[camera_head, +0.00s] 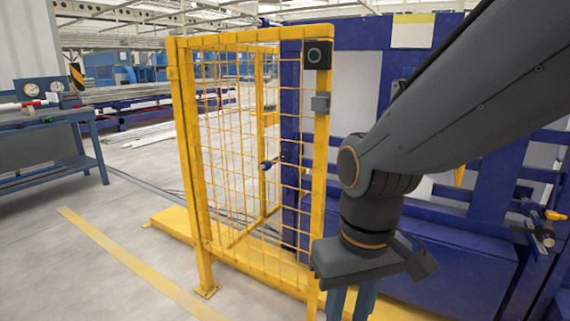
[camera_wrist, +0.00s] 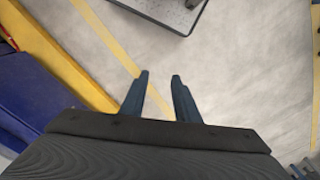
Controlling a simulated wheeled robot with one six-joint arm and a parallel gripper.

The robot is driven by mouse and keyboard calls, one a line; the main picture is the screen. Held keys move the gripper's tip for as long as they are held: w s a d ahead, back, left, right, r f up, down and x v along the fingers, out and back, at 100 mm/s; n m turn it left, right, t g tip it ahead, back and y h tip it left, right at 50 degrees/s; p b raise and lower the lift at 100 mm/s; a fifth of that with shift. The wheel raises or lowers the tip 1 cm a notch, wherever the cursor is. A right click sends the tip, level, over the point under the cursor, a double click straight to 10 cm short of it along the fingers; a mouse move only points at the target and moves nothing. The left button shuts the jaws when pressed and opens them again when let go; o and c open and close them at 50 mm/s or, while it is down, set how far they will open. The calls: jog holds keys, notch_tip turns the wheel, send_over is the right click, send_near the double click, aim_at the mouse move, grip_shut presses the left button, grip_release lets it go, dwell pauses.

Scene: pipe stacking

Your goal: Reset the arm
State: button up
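My gripper (camera_head: 352,303) hangs at the end of my dark grey arm in the right half of the head view, pointing down. Its fingertips run past the bottom edge there. In the wrist view my gripper (camera_wrist: 160,76) shows two blue fingers standing apart with nothing between them. The arm comes in from the upper right and bends at the elbow-like joint above the gripper.
A yellow mesh fence (camera_head: 240,150) stands just left of my gripper, close to it in the picture. A blue machine frame (camera_head: 460,240) is behind and right. A blue workbench (camera_head: 50,140) with gauges stands far left. Open floor (camera_head: 90,270) lies at the lower left.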

jog(key=d+r+m+p, duration=0.3)
jog(key=d+r+p, duration=0.6)
jog(key=p, duration=0.9)
notch_tip(320, 180, up, 2)
jog(key=shift+s+d+r+h, duration=0.25)
jog(key=shift+d+h, duration=0.05)
jog(key=shift+d, duration=0.1)
